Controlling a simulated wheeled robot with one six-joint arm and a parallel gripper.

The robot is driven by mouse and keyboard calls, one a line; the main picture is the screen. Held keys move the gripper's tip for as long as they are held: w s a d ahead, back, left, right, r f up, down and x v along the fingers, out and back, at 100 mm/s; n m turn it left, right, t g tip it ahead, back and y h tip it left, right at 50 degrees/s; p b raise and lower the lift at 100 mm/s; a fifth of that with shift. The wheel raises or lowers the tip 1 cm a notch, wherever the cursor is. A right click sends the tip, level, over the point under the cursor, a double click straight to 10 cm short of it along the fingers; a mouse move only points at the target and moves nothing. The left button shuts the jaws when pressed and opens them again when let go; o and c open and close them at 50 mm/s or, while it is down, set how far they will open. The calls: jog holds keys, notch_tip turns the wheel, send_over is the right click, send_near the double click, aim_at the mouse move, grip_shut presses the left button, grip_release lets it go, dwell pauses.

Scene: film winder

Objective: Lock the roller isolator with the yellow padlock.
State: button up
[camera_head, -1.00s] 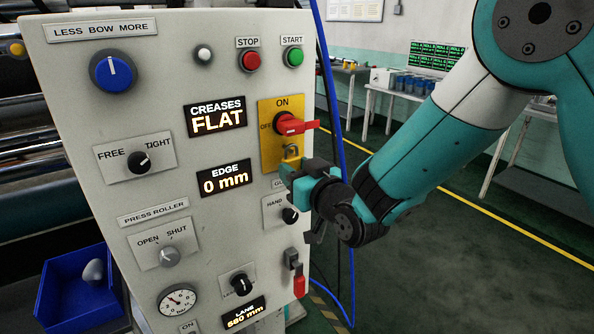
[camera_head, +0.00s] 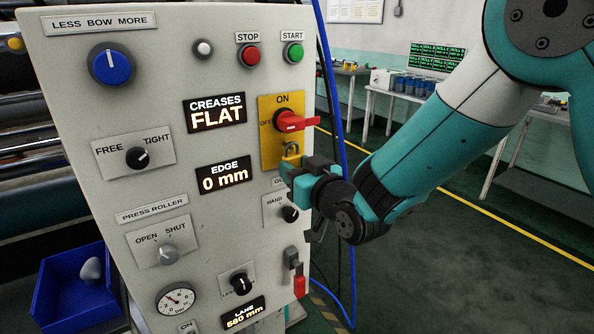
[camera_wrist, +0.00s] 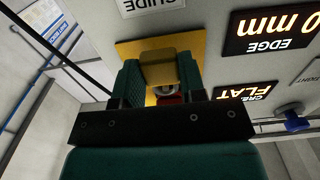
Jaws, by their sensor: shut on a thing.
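The roller isolator is a red handle (camera_head: 296,122) on a yellow plate (camera_head: 268,148) at the panel's right edge. The handle lies horizontally, with ON above it and OFF at its left. The yellow padlock (camera_head: 291,150) is just below the handle, close to the plate. My gripper (camera_head: 287,170) is shut on the padlock from below. In the wrist view the padlock body (camera_wrist: 160,68) sits between both fingers, with part of the shackle and some red beyond it. Whether the shackle passes through the isolator is hidden.
The GUIDE knob (camera_head: 290,213) is right below my gripper. A red-handled switch (camera_head: 298,282) is lower down. A blue hose (camera_head: 335,120) hangs behind the panel's right edge. A blue bin (camera_head: 75,290) stands at lower left. The floor to the right is open.

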jog(key=shift+w+a, duration=0.15)
jog(key=shift+w, duration=0.05)
jog(key=shift+w+a, duration=0.3)
jog(key=shift+w, duration=0.2)
jog(key=shift+f+b, duration=0.3)
jog(key=shift+b, duration=0.55)
dwell(0.5)
jog(key=o, duration=1)
jog(key=shift+r, duration=0.1)
